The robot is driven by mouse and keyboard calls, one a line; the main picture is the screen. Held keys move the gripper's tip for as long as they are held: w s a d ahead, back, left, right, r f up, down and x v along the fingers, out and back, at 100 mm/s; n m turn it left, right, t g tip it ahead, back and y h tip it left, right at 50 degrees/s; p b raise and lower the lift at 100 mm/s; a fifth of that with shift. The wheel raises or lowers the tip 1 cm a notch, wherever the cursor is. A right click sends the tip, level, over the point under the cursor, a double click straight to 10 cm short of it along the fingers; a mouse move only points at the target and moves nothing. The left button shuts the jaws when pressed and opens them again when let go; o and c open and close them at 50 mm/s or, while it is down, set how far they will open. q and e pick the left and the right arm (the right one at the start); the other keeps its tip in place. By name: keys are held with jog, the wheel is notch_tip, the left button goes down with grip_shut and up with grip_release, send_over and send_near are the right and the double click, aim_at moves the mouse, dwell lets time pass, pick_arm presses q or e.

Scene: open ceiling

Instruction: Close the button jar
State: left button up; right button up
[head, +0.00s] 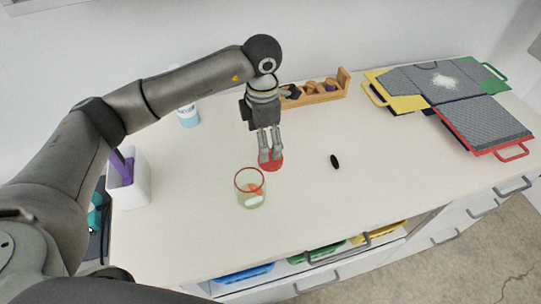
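The glass jar (250,197) stands open on the white counter, with a red rim and orange and pale pieces inside. A round red lid (275,165) is just behind it and to its right, apart from the jar's opening. My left gripper (270,156) points down at the lid, its fingertips close together over it. The fingers cover part of the lid, so I cannot tell whether they grip it or whether it rests on the counter. My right gripper is not in view.
A small black oval object (335,161) lies right of the lid. A wooden rack (322,97) stands behind. A white container (130,187) and a blue-white bottle (188,117) stand left.

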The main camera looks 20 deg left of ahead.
aim_at(271, 160)
pick_arm(q)
jog(key=shift+f, duration=0.35)
jog(key=shift+f, duration=0.1)
jog(key=shift+s+d+f+p, duration=0.1)
jog(key=shift+d+f+p, duration=0.1)
jog(key=shift+f+p, duration=0.15)
jog(key=f+p, duration=0.1)
jog(key=d+f, duration=0.1)
jog(key=f, duration=0.1)
jog(key=shift+f+p, duration=0.25)
jog(key=shift+p, duration=0.1)
jog(key=shift+a+f, duration=0.1)
jog(key=shift+f, duration=0.35)
jog(key=c, duration=0.7)
